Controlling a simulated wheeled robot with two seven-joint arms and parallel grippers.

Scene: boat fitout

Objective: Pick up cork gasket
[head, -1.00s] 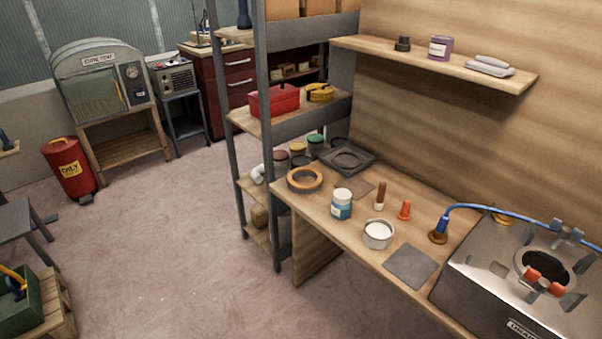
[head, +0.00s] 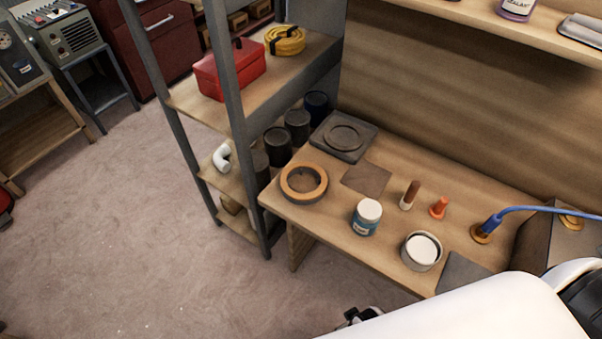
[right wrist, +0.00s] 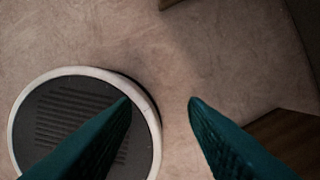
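The cork gasket looks to be the tan ring (head: 321,187) lying flat at the left front corner of the wooden bench (head: 338,222). Its side looks darker than its top. My right arm reaches in from the lower right of the head view, well short of the ring. My left gripper is not in view.
Near the ring are a dark square plate with a raised ring (head: 345,138), a blue-labelled jar (head: 367,220), a white open tin (head: 421,253), a brown-handled tool (head: 409,195) and an orange piece (head: 438,207). A shelf rack (head: 238,95) stands left of the bench.

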